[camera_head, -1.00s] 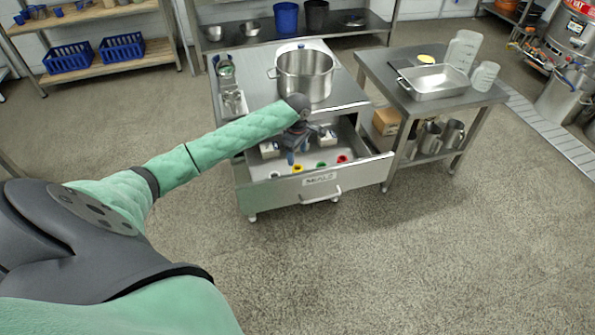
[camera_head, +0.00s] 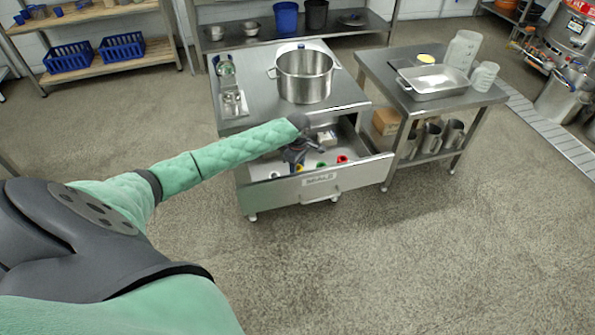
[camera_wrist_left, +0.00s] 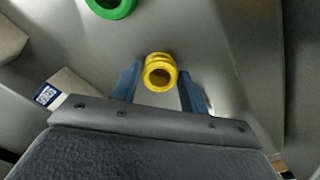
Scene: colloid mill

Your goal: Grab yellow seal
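The yellow seal (camera_wrist_left: 160,73) is a small ring in the left wrist view, between the two blue fingers of my left gripper (camera_wrist_left: 160,86). The fingers are open, with a gap showing on each side of the ring. In the head view my left gripper (camera_head: 297,158) reaches down into the open drawer (camera_head: 345,178). There the yellow seal (camera_head: 299,167) is mostly hidden behind the gripper. A green seal (camera_wrist_left: 110,5) lies at the top of the left wrist view. My right gripper is not in view.
The drawer also holds a red seal (camera_head: 342,159) and white boxes (camera_head: 326,138). A steel pot (camera_head: 305,80) stands on the cabinet top above. A side table (camera_head: 385,75) with a metal tray (camera_head: 434,82) stands to the right. The floor in front is clear.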

